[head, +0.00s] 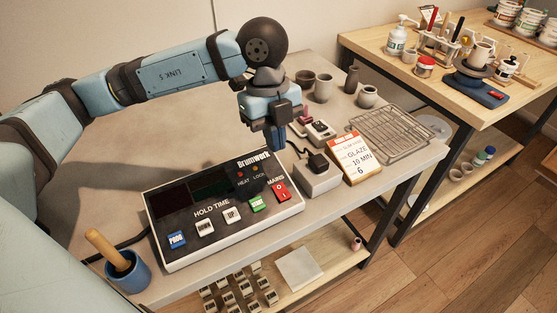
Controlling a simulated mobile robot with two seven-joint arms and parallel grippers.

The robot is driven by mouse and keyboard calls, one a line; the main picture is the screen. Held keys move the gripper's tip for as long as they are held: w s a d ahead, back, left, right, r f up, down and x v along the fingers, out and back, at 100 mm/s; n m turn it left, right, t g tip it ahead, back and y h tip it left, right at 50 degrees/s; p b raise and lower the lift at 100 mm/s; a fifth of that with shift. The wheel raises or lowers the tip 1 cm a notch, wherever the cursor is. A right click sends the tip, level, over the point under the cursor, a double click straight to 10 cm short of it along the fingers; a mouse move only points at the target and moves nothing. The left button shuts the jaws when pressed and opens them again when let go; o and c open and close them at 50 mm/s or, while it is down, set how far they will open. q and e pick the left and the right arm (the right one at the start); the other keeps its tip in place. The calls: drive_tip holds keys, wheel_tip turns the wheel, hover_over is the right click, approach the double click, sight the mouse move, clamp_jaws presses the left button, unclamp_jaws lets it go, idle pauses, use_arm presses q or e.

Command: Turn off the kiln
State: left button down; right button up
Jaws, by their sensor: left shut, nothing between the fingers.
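The kiln controller (228,248), a dark-faced box marked Brumwerk, lies on the grey table. Its two display windows look dark. A red MAINS switch (281,192) sits at its right end, beside a green button (257,204). Two white buttons and a blue PROG button (176,239) are to the left along the front. Small HEAT and LOCK lamps are above; the HEAT lamp (241,173) looks red. My left gripper (277,146) is shut and empty, pointing down above the controller's back right corner, apart from the switch. My right gripper is not in view.
A white box with a black plug (318,165) and a glaze card (353,158) stand right of the controller. A wire rack (392,132) and several pots lie behind. A blue cup with a wooden handle (127,273) is front left.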

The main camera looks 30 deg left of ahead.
use_arm(q)
drive_tip(key=shift+v, duration=1.7)
